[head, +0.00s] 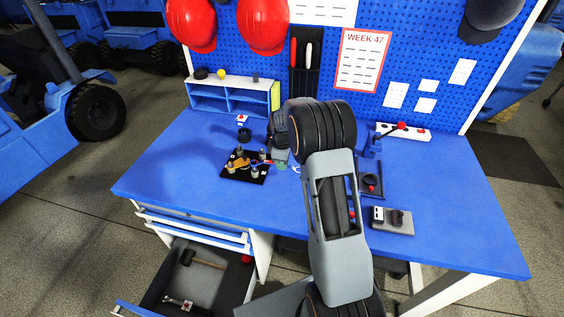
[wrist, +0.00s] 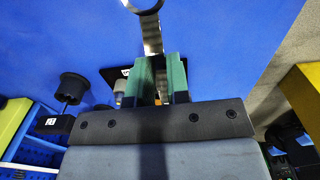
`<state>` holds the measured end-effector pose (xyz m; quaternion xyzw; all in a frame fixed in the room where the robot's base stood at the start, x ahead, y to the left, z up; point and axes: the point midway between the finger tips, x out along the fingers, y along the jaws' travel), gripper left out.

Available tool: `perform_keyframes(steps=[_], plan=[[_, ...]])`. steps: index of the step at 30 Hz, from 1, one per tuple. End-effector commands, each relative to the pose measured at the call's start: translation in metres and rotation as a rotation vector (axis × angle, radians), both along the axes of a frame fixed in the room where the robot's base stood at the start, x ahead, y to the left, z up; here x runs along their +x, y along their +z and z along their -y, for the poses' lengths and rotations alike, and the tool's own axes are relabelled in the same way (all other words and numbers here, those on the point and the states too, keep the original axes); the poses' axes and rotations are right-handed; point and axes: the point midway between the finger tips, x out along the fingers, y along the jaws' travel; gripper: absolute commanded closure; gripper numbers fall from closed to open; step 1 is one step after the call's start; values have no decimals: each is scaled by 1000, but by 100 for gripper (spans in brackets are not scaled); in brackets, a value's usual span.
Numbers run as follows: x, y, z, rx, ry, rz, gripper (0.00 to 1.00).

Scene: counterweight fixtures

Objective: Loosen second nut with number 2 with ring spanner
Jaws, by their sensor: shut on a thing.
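My gripper (wrist: 161,72), with green fingers, is shut on the shaft of a metal ring spanner (wrist: 152,36). The spanner's ring points away from the palm and is cut off by the top edge of the wrist view. In the head view my gripper (head: 281,163) is partly hidden by my arm, just right of the black fixture plate (head: 230,174). The plate carries several grey posts and a yellowish part (head: 238,163). In the wrist view a plate corner (wrist: 112,74) shows behind the fingers. I cannot make out which nut bears number 2.
Right of my arm are a blue clamp-like fixture (head: 373,146), a white strip with red knobs (head: 411,132) and a grey block (head: 393,224). The front left tabletop is clear.

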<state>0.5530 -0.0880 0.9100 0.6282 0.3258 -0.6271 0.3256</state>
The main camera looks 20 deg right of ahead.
Motion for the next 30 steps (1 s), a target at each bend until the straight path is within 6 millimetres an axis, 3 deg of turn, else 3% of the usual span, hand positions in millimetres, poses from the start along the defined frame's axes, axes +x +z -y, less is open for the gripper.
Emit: perform_keyframes(steps=[30], plan=[[0,-12,0,0,0,0,100]])
